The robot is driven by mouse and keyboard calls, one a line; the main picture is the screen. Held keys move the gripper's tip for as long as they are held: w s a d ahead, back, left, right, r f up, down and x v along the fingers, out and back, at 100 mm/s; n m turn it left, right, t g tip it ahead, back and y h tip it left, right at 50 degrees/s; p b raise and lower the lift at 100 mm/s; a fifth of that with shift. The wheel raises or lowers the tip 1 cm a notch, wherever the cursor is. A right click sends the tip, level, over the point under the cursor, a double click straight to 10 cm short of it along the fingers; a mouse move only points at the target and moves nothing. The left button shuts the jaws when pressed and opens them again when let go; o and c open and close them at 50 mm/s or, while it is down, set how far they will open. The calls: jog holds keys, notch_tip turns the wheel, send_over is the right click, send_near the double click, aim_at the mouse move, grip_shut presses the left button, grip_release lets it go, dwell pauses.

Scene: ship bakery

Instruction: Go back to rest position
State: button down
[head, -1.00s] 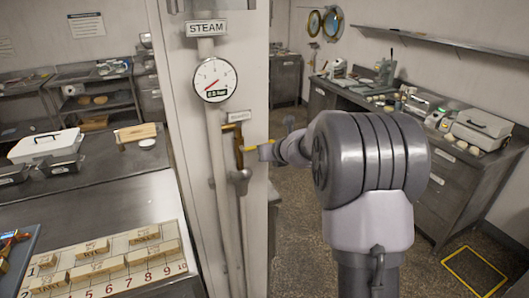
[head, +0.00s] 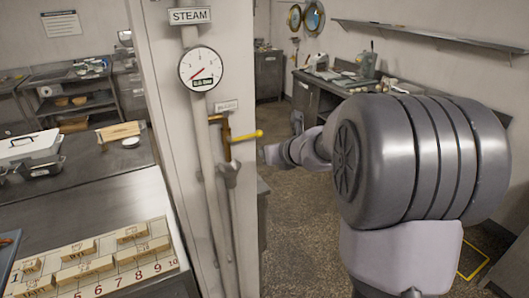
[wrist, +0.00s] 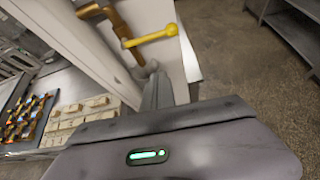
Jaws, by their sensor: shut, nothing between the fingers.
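My gripper (head: 270,154) is small in the head view, to the right of the steam pillar, and looks shut and empty. It is apart from the yellow valve lever (head: 246,136), which sticks out to the right from a brass valve (head: 226,138) on the pillar. In the wrist view the yellow lever (wrist: 150,37) and brass valve (wrist: 103,13) show beyond the grey housing with a green light. My arm reaches from the right of the head view, and its large joint hides part of the right side.
The white pillar (head: 166,95) carries a STEAM sign (head: 190,16), a round gauge (head: 200,69) and a pipe. A numbered board (head: 165,266) with wooden blocks lies on the left counter. A workbench (head: 315,97) stands at the back right. Floor (head: 290,235) shows clear between them.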

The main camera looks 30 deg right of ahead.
jog(key=shift+a, duration=0.1)
jog(key=s+a+f+n+g+y+b, duration=0.1)
jog(key=s+a+n+y+b, duration=0.15)
jog(key=s+a+n, duration=0.65)
jog(key=s+a+n+g+y+b, duration=0.1)
jog(key=s+a+n+g+b, duration=0.1)
jog(key=s+a+n+b, duration=0.65)
jog(key=s+a+f+n+g+h, duration=0.1)
jog(key=s+a+f+n, duration=0.1)
jog(key=s+f+n, duration=0.3)
jog(key=s+a+f+n+g+h, duration=0.1)
jog(key=s+a+f+n+g, duration=0.1)
jog(key=s+f+n, duration=0.3)
jog(key=s+n, duration=0.4)
jog(key=s, duration=0.2)
jog(key=shift+a+f+n, duration=0.3)
jog(key=shift+n, duration=0.05)
jog(key=c, duration=2.2)
grip_release()
